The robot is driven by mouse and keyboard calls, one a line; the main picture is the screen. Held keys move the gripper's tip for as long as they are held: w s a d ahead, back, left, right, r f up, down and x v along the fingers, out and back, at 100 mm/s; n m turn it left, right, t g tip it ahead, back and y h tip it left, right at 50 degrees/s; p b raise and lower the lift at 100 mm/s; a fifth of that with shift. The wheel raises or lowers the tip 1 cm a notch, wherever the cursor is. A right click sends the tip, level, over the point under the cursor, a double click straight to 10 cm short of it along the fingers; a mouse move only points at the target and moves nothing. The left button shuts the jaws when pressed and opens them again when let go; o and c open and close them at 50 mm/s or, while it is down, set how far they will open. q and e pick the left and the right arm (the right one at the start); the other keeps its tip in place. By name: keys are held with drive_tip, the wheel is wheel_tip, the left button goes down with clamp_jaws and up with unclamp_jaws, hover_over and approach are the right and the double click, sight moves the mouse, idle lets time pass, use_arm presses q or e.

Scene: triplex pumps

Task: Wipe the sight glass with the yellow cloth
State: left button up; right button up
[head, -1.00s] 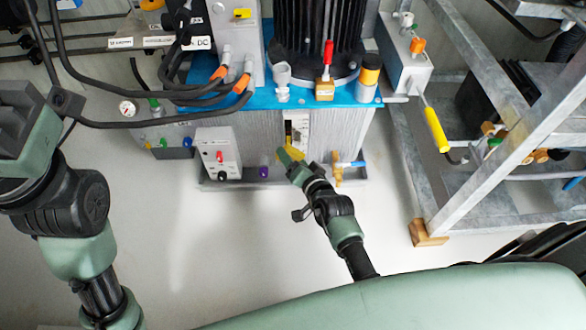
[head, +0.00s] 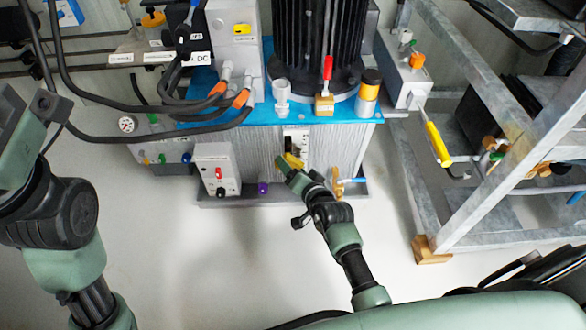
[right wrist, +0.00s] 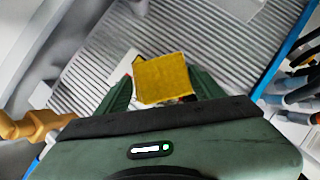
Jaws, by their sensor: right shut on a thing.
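The yellow cloth (right wrist: 162,78) is held between the fingers of my right gripper (right wrist: 160,92) in the right wrist view. In the head view the yellow cloth (head: 293,161) shows as a small patch at the tip of my right gripper (head: 286,167). The sight glass (head: 296,141) is a narrow upright strip with a pale plate on the ribbed front of the tank. The cloth is over its lower part; I cannot tell whether it touches. In the right wrist view the cloth hides most of the sight glass. My left arm shows at the left edge, but its gripper fingers are not visible.
A grey switch box (head: 217,170) stands to the left. A red-handled valve (head: 325,86) is above on the blue tank top (head: 350,113). A metal frame (head: 440,180) stands at the right.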

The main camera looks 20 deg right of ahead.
drive_tip(key=shift+w+d, duration=0.15)
drive_tip(key=shift+w, duration=0.35)
drive_tip(key=shift+w+d, duration=0.15)
drive_tip(key=shift+w, duration=0.35)
